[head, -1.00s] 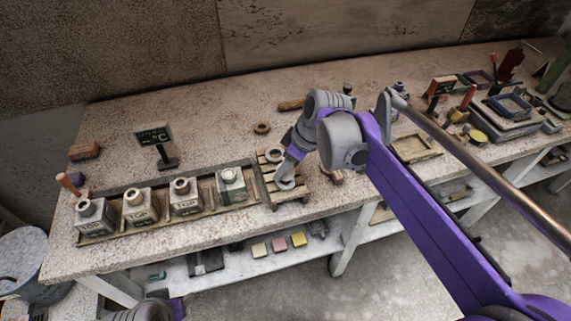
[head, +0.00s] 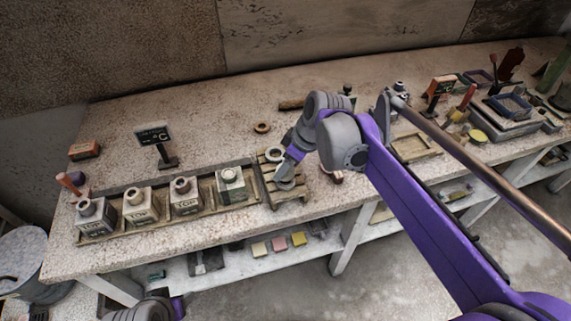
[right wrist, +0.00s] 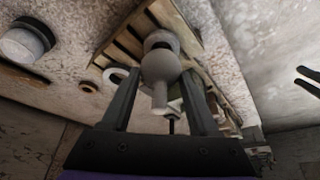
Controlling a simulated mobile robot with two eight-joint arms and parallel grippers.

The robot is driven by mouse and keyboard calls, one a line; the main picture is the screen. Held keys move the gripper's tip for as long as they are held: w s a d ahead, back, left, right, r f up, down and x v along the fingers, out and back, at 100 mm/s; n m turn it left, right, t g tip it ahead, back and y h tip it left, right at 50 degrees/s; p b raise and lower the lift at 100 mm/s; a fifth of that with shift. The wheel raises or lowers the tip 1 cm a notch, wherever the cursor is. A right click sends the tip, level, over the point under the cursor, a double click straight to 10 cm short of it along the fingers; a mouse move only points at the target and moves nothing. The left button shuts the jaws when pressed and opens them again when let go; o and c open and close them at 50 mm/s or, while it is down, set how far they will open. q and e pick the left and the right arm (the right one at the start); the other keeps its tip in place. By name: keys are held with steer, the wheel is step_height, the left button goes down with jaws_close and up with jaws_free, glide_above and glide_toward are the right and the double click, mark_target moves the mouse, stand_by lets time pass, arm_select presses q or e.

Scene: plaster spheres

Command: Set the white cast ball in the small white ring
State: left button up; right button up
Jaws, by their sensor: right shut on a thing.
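My right gripper (head: 286,174) is over the front of a small wooden pallet (head: 266,187). In the right wrist view its fingers (right wrist: 160,82) are shut on the white cast ball (right wrist: 161,64), which looks grey and has a short stem pointing back toward the palm. A pale ring (right wrist: 159,38) shows just beyond the ball on the pallet, partly covered by it; I cannot tell whether they touch. A second pale ring (head: 274,155) lies on the back of the pallet. Two dark, spread fingers of my left gripper (right wrist: 309,80) show at the right wrist view's edge.
Left of the pallet, a wooden tray (head: 160,218) holds several labelled bottle-like blocks. A small round pot (head: 331,177) stands right of the pallet. A brown ring (head: 262,128) and a black sign (head: 153,135) are behind. The table behind the tray is mostly clear.

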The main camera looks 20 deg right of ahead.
steer(key=shift+f+b, duration=0.4)
steer(key=shift+f, duration=0.4)
steer(key=o, duration=1.5)
steer(key=shift+r, duration=0.15)
steer(key=shift+r+p, duration=1.65)
steer(key=shift+r, duration=0.3)
steer(key=s+d+f+m+h+p, duration=0.1)
steer(key=s+f+m, duration=0.1)
steer(key=s, duration=0.4)
steer(key=s+d+f+m+t+h+p, duration=0.1)
steer(key=s+d+f+m, duration=0.1)
steer(key=s+m, duration=0.2)
steer(key=s+d+f+m+t+h+p, duration=0.1)
steer(key=s+f+m, duration=0.1)
steer(key=s, duration=0.8)
steer(key=shift+s+d+m+p, duration=0.25)
steer(key=shift+d+m+p, duration=0.15)
steer(key=shift+m, duration=0.3)
